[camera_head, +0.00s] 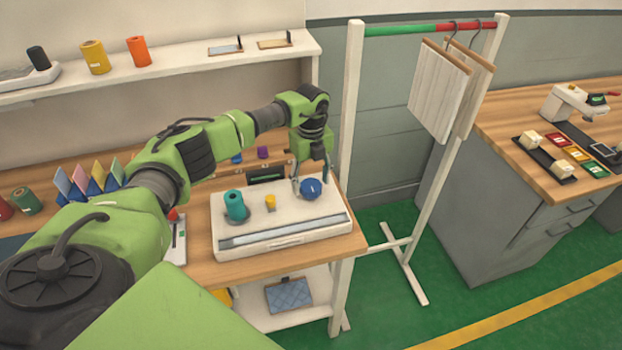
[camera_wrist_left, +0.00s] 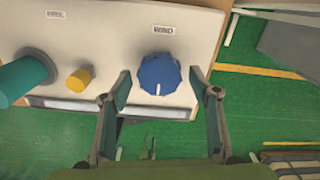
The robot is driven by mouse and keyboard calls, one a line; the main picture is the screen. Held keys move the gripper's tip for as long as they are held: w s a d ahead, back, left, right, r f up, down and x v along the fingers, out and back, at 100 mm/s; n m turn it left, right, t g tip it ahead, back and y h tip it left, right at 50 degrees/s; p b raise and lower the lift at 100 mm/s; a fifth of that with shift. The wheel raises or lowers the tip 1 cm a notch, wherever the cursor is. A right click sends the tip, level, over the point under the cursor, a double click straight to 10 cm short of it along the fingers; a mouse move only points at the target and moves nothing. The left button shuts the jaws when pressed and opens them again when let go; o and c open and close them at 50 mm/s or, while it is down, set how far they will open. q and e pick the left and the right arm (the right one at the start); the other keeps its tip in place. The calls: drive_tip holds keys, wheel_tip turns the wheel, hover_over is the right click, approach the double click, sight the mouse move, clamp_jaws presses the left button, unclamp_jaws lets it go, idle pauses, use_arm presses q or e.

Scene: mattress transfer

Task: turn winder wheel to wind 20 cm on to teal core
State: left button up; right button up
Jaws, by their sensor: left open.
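The winder wheel is a blue knob (camera_head: 311,188) on the right of a white winder box (camera_head: 285,240) on the wooden bench. It also shows in the left wrist view as a lobed blue wheel (camera_wrist_left: 160,74) with a white mark at its lower edge. The teal core (camera_head: 234,205) stands upright on the box's left side, and part of it shows in the wrist view (camera_wrist_left: 22,80). A small yellow post (camera_head: 270,202) stands between them. My left gripper (camera_head: 312,186) is open over the wheel, its fingers (camera_wrist_left: 159,92) apart on either side. My right gripper is not in view.
Colored cards (camera_head: 88,182) in blue holders and a green spool (camera_head: 26,200) are at the bench's left. A rack with hanging boards (camera_head: 440,90) stands right of the bench. A shelf (camera_head: 190,65) holds yellow and orange spools above.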

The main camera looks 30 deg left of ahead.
use_arm(q)
drive_tip(key=shift+f, duration=0.45)
drive_tip(key=shift+c, duration=0.3)
drive_tip(key=c, duration=1)
drive_tip(key=shift+c, duration=0.2)
